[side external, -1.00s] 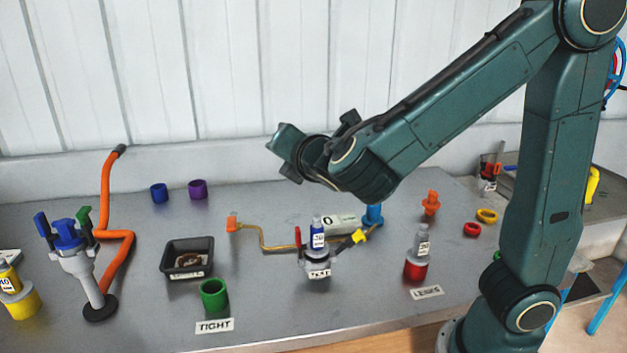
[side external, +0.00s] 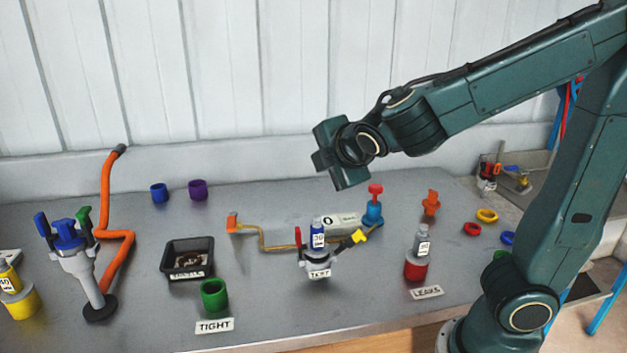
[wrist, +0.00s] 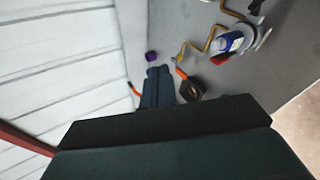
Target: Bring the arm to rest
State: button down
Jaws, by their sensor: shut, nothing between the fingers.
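My arm is raised over the workbench (side external: 130,240), with its upper link running to the top right in the side view. My gripper (side external: 320,161) is in the air above the middle of the bench, well clear of the things below. In the wrist view its fingers (wrist: 158,72) are together with nothing between them. Nothing touches it.
Below stands the TEST fixture (side external: 318,270) with a blue vial (side external: 318,234). A grey-topped vial sits in a red holder (side external: 416,269) to its right. A black tray (side external: 187,258), green cup (side external: 214,294) and orange hose (side external: 112,255) are left. A panelled wall is behind.

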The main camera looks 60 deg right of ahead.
jog(key=s+a+f+m+g+y, duration=0.1)
jog(key=s+m+g+y, duration=0.1)
jog(key=s+m, duration=0.4)
jog(key=s+a+m+g+y, duration=0.1)
jog(key=s+a+m+y, duration=0.1)
jog(key=s+m+y, duration=0.2)
jog(key=s+m, duration=0.3)
jog(key=s, duration=0.4)
jog(key=shift+s+a+f+g, duration=0.3)
jog(key=shift+s+f+g, duration=0.05)
jog(key=shift+f+g, duration=0.05)
jog(key=c, duration=2.2)
grip_release()
